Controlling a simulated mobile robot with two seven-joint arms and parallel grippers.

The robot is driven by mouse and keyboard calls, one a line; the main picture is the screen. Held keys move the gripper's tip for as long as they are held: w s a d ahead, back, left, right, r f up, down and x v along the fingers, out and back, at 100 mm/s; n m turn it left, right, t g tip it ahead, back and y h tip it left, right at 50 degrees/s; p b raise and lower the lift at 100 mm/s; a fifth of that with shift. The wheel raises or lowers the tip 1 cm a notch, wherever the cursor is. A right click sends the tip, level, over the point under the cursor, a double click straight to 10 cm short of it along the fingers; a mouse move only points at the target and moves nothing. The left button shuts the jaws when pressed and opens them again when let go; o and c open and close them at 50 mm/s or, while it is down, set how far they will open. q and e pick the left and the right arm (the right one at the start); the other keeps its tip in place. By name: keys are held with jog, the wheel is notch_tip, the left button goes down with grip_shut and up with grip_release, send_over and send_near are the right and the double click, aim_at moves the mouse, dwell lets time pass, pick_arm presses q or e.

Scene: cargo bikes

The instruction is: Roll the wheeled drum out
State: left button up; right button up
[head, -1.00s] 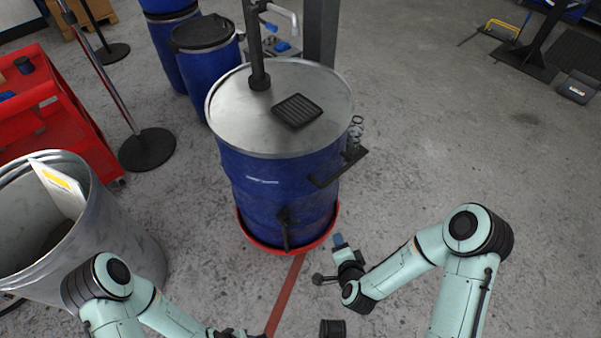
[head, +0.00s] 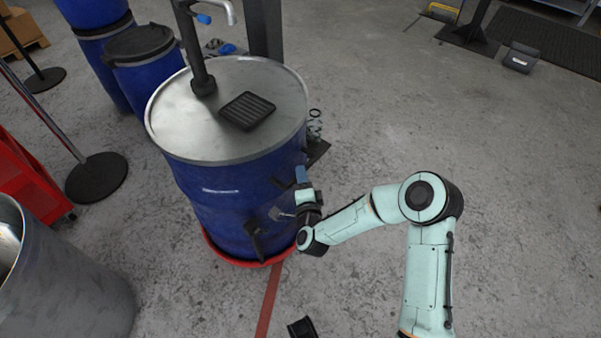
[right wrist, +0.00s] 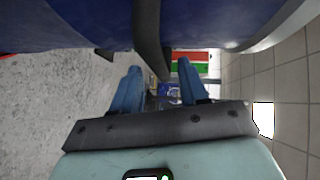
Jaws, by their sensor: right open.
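The wheeled drum (head: 222,195) is blue with a grey metal lid, and stands upright in a red base (head: 215,254). A black pump column and a black grate are on the lid. A black handle (head: 255,240) is on its lower front, and a dark bracket (head: 318,152) on its right side. My right gripper (head: 300,182) is close to the drum's right front. In the right wrist view, its blue fingers (right wrist: 158,78) are open, with a black bar (right wrist: 147,35) of the drum in line with the gap; whether they touch is unclear. My left gripper is out of view.
Blue barrels (head: 150,70) stand behind the drum at the left. A stanchion base (head: 97,177), a red cart (head: 30,185) and a grey metal bin (head: 70,275) are at the left. A dark post (head: 264,30) is just behind. The floor at the right is open.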

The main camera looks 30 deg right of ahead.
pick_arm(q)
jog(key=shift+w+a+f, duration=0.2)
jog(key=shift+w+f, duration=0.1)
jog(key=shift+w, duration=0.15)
pick_arm(e)
jog(key=shift+x, duration=1.65)
